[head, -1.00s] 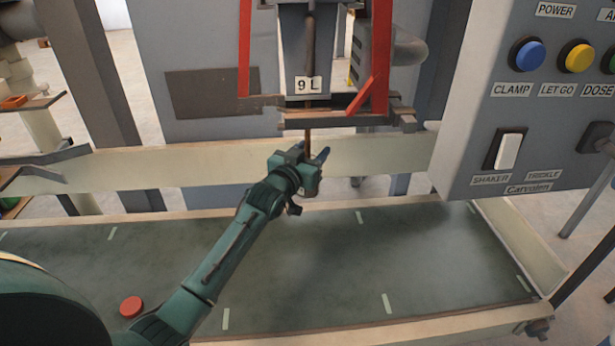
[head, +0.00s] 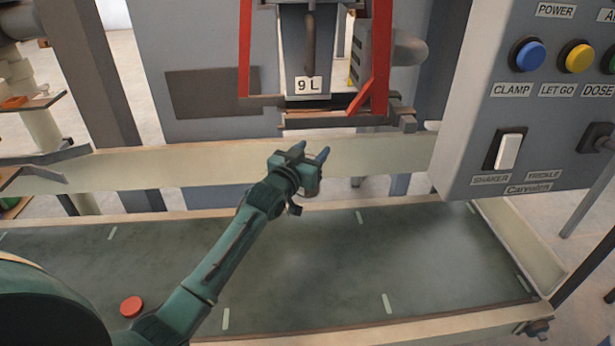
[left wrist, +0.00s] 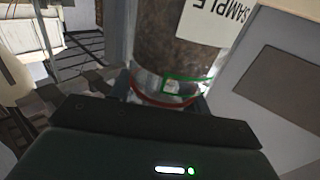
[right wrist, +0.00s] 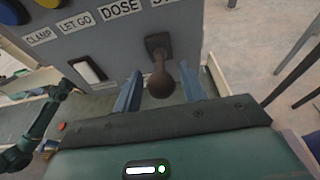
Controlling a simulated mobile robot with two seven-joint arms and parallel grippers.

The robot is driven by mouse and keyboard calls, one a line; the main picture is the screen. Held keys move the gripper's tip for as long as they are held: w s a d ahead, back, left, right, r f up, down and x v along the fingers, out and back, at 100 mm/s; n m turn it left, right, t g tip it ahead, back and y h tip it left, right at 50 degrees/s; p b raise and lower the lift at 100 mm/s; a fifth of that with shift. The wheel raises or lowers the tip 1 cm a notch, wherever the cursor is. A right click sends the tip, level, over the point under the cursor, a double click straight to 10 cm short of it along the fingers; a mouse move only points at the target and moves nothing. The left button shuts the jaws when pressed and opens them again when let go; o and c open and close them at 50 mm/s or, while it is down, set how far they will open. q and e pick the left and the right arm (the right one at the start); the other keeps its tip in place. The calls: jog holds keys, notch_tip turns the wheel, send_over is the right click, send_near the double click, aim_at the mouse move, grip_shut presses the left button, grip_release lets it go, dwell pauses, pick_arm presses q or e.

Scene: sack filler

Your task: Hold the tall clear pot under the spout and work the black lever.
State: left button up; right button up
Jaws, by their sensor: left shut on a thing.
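My left gripper (head: 310,160) is below the spout (head: 307,60) marked 9 L. In the left wrist view it is shut on the clear pot (left wrist: 150,82), which has an upside-down SAMPLE label, a green band and a red band. Brown fill (left wrist: 165,45) in the pot ends close to the green band, with the red band beyond it. The pot is hardly discernible in the head view. The black lever (right wrist: 160,82) has a round knob, between the fingers of my open right gripper (right wrist: 162,92). Both fingers look apart from it. My right gripper is outside the head view.
The control panel (head: 545,110) with blue and yellow buttons and a white shaker switch (head: 508,151) stands at the right. Red bars flank the spout. A pale rail (head: 180,172) runs behind the gripper. A red disc (head: 131,306) lies on the otherwise clear dark bed (head: 330,275).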

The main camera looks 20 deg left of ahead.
jog(key=shift+o, duration=0.9)
jog(key=shift+f, duration=0.1)
jog(key=shift+s+d, duration=0.2)
jog(key=shift+s, duration=0.05)
jog(key=v, duration=0.8)
jog(key=shift+s+f, duration=0.2)
jog(key=shift+s, duration=0.15)
jog(key=shift+d+r, duration=0.1)
